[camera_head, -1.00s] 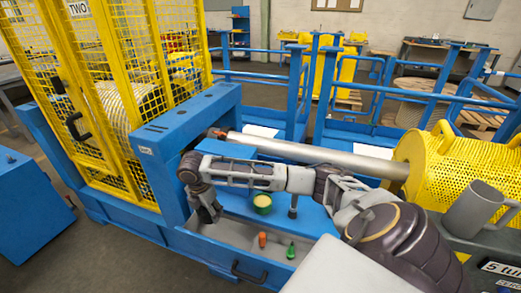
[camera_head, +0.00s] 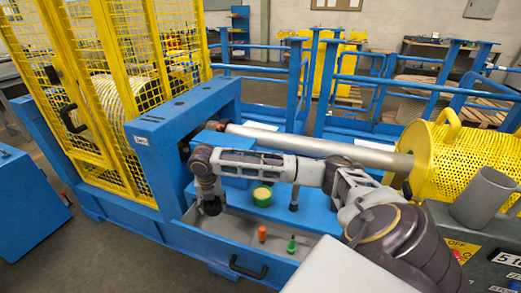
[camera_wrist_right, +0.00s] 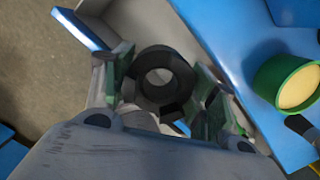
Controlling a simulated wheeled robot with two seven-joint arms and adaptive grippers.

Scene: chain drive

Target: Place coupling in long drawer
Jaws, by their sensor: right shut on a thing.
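The coupling (camera_wrist_right: 162,80) is a dark ring with a round hole, seen in the right wrist view between the two fingers of my right gripper (camera_wrist_right: 165,92). The gripper is shut on it. In the head view my right gripper (camera_head: 211,206) points down over the left end of the long drawer; the coupling cannot be clearly told from the dark fingers there. The long drawer (camera_head: 226,228) is open, with a grey inside, a blue front and a black handle (camera_head: 248,268). My left gripper is not in view.
An orange piece (camera_head: 262,233) and a green piece (camera_head: 291,244) stand in the drawer's right part. A green-rimmed cup (camera_head: 262,197) sits on the blue ledge behind it. A steel shaft (camera_head: 330,150) runs above, and a blue machine post (camera_head: 170,170) stands to the left.

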